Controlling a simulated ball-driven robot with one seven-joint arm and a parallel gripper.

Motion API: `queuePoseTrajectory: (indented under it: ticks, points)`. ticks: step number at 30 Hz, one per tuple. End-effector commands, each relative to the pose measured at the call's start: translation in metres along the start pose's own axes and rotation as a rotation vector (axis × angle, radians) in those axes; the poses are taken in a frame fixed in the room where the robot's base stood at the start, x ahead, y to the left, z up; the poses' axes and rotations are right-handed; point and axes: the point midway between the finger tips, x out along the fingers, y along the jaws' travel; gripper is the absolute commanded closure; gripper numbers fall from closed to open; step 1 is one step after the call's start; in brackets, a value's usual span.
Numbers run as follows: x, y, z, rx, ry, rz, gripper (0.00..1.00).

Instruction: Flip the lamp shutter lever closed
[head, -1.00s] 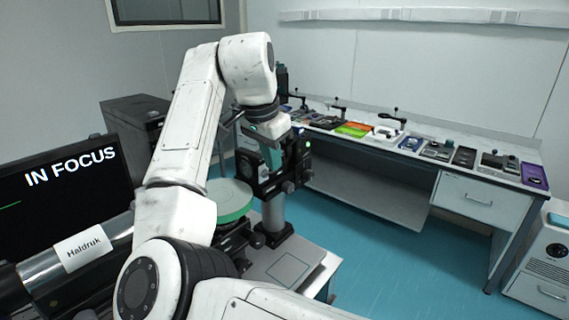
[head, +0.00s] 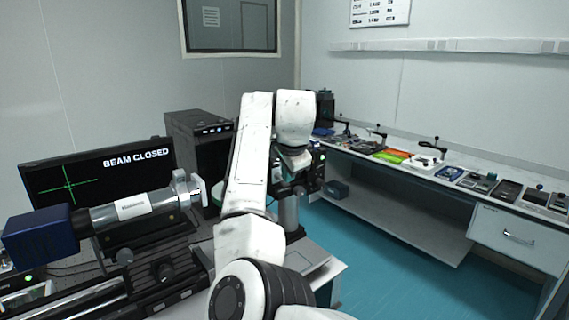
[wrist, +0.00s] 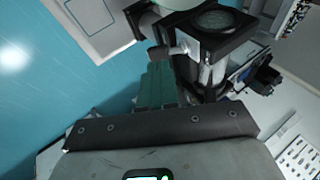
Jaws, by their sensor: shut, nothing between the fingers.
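My gripper (wrist: 156,80) shows in the wrist view with its teal fingers together and nothing between them. The fingertips are close to a dark, post-mounted optic with a round lens (wrist: 220,20). A small grey stub (wrist: 178,48) sticks out from its mount near the fingertips; I cannot tell whether it is the shutter lever. In the head view my arm hides much of the dark unit on the post (head: 312,172), and no lever can be made out. The monitor (head: 100,180) reads "BEAM CLOSED" with a green cross.
A silver tube with a white label (head: 132,207) and a blue housing (head: 40,237) stands at the left on the optical table. A black cabinet (head: 198,150) is behind. A bench (head: 400,190) with several devices runs along the right wall. The blue floor between is clear.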

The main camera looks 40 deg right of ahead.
Motion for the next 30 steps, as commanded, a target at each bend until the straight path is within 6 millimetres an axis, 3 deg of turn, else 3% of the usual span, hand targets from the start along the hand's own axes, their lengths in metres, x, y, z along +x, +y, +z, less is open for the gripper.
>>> queuePoseTrajectory:
  ticks: [12, 23, 30]
  points:
    - [0.0, -0.014, 0.0, -0.001, 0.002, 0.001, 1.0]
    - [0.002, -0.015, 0.001, 0.0, 0.001, 0.001, 1.0]
    - [-0.009, -0.02, -0.007, 0.0, 0.002, 0.001, 1.0]
